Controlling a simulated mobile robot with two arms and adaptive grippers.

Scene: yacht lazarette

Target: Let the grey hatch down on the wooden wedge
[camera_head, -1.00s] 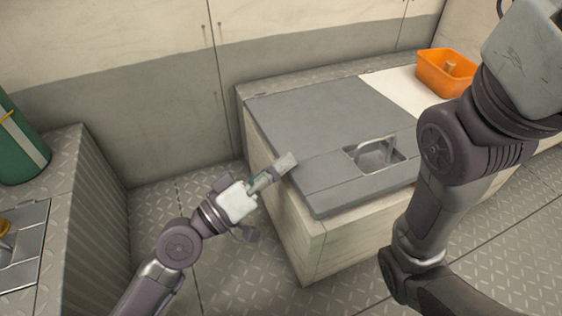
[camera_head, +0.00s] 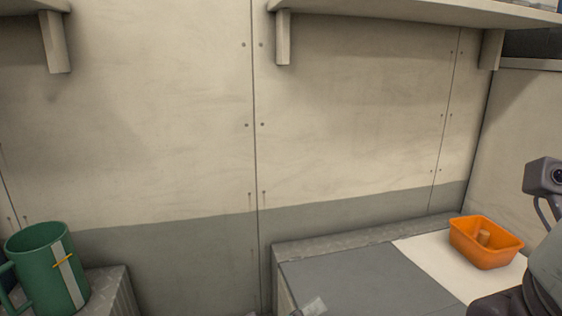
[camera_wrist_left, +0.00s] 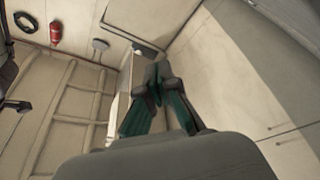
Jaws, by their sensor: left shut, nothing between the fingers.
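The grey hatch (camera_head: 365,282) lies flat on the locker top at the bottom of the head view. Its front part and recessed handle are cut off by the frame. My left gripper (camera_head: 314,306) shows only as a small tip at the bottom edge, by the hatch's left side. In the left wrist view my left gripper (camera_wrist_left: 158,85) has its fingers together with nothing between them. My right gripper is out of view.
The orange bin (camera_head: 487,258) sits on a white panel (camera_head: 440,262) right of the hatch. A green mug-shaped container (camera_head: 45,268) stands at the left. A shelf (camera_head: 400,12) runs along the wall above. A red extinguisher (camera_wrist_left: 56,32) shows in the left wrist view.

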